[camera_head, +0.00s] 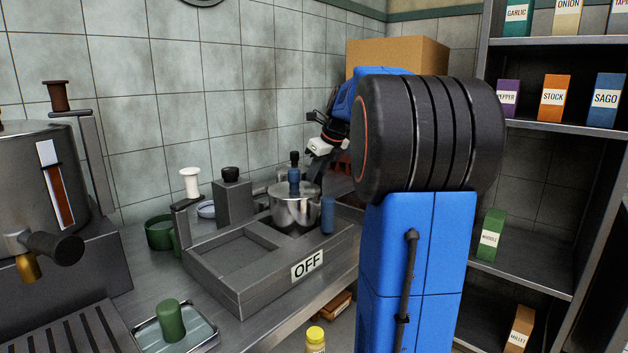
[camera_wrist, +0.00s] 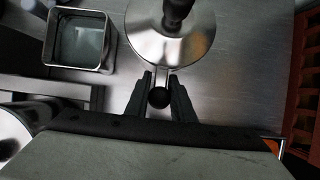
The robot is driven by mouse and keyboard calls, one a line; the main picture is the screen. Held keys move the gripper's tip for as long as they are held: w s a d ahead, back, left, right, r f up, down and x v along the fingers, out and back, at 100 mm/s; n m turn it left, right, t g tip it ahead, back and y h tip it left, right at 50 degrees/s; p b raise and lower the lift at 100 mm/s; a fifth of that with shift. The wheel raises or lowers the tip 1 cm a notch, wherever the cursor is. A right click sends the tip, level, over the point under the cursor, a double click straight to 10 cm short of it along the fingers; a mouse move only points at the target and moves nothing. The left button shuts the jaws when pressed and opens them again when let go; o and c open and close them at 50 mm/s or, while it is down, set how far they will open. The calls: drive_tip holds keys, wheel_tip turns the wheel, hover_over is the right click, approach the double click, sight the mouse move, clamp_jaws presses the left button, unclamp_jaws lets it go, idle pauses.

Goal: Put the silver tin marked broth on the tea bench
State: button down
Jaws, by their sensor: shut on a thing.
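In the wrist view, a round silver vessel with a shiny lid (camera_wrist: 145,35) and a dark top knob stands on the steel counter. A short thin handle with a black ball end (camera_wrist: 159,97) sticks out from it toward me. My gripper (camera_wrist: 160,88) is shut on this handle, one finger on each side. No broth marking is readable, so I cannot tell whether this is the broth tin. No tea bench is identifiable.
A square metal container (camera_wrist: 105,40) is close left of the vessel. An orange crate (camera_wrist: 302,95) is at right. In the head view, a grey station marked OFF (camera_head: 225,285), a green cup (camera_head: 158,233) and a large urn (camera_head: 25,180) crowd the counter (camera_head: 125,265). Shelves (camera_head: 545,270) stand right.

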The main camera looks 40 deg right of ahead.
drive_tip(key=shift+f, duration=0.3)
drive_tip(key=c, duration=1.4)
unclamp_jaws()
drive_tip(key=shift+c, duration=0.2)
drive_tip(key=shift+f, duration=0.1)
drive_tip(key=v, duration=1.7)
drive_tip(key=shift+r, duration=0.25)
